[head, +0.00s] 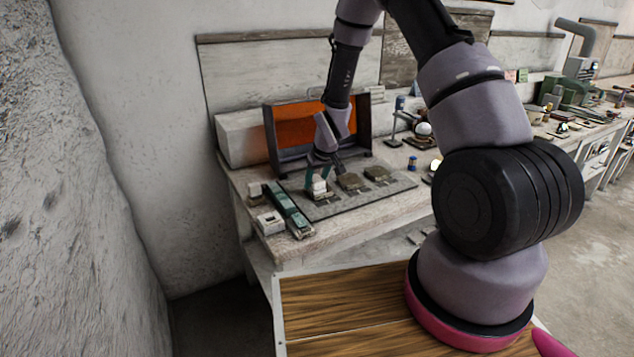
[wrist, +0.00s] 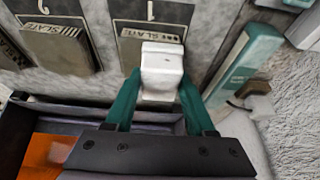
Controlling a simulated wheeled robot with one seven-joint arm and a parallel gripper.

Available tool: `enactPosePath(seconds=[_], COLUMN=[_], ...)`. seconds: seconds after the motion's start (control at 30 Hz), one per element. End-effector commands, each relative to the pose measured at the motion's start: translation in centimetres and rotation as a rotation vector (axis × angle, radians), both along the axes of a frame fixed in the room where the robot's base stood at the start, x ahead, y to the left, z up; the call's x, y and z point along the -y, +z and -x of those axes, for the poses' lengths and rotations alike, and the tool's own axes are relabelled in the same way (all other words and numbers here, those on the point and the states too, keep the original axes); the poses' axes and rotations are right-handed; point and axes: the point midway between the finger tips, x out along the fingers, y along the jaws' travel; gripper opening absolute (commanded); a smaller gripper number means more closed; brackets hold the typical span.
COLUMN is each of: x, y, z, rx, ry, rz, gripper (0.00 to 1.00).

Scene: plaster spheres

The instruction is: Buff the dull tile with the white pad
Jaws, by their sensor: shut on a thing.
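My gripper (head: 317,180) reaches down at the left end of a grey board (head: 330,208). Its two teal fingers are shut on the white pad (head: 320,187), which also shows in the wrist view (wrist: 162,66). The pad is over the tile marked SLATE (wrist: 142,51) on the plate numbered 1 and hides part of it; I cannot tell whether they touch. A second SLATE tile (wrist: 57,48) lies on the plate numbered 2. In the head view a middle tile (head: 352,181) and a right tile (head: 379,173) lie clear of my gripper. Which tile is dull I cannot tell.
A dark open box with an orange inside (head: 293,132) stands close behind the board. A long green and teal tool (head: 287,211) and a small white block (head: 269,222) lie left of the board.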

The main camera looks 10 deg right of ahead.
Motion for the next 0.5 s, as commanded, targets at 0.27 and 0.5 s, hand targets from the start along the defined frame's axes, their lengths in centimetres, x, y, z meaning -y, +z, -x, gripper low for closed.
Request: enactPosePath(seconds=[0.27,0.5], x=[-0.3,0.2], y=[-0.2,-0.2], z=[-0.8,0.5], rx=[-0.001,-0.002], ry=[0.0,-0.001], rz=[0.0,0.0], gripper=[0.0,0.0])
